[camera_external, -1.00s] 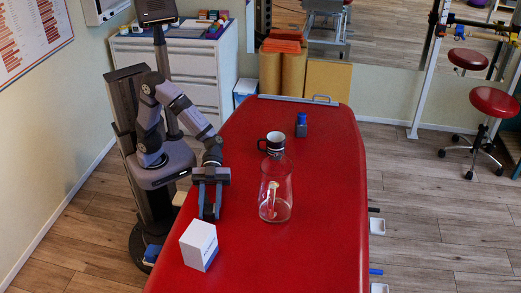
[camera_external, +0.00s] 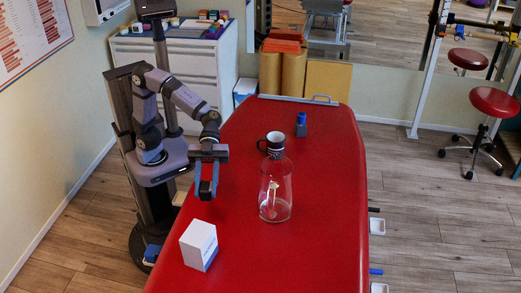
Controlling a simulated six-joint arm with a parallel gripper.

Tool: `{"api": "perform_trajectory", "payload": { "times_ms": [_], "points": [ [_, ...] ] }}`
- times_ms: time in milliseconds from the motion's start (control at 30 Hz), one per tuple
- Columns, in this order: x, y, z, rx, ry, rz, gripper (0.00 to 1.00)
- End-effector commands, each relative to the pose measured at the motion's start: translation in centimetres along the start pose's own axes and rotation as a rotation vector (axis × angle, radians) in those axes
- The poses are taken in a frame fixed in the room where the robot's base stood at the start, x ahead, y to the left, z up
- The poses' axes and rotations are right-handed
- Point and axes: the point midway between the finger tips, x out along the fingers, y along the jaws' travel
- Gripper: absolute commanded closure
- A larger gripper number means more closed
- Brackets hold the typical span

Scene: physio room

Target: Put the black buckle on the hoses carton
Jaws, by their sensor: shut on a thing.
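A white carton (camera_external: 198,246) with a bluish printed side stands at the near left end of the red table; its lettering is too small to read, but it is the only carton there. My gripper (camera_external: 206,196) points down above the table's left edge, behind the carton and apart from it. Its fingers are shut on a small dark thing, taken as the black buckle, which is hard to make out between the dark fingertips. No other black buckle shows on the table.
A clear glass jar (camera_external: 276,196) stands right of my gripper, with a dark mug (camera_external: 272,142) behind it. A small blue-topped bottle (camera_external: 301,125) stands farther back. The red table (camera_external: 325,230) is bare between carton and jar and along its right side.

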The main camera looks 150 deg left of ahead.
Motion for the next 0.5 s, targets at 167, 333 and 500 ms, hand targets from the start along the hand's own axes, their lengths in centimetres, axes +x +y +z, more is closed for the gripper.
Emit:
{"api": "perform_trajectory", "payload": {
  "times_ms": [167,333,500],
  "points": [
    [0.4,1.2,-1.9,0.011,0.000,0.032,0.93],
    [1.9,3.1,-3.2,0.025,-0.002,0.088,0.93],
    [4.1,5.0,-5.5,0.054,-0.002,0.158,0.93]
  ]
}}
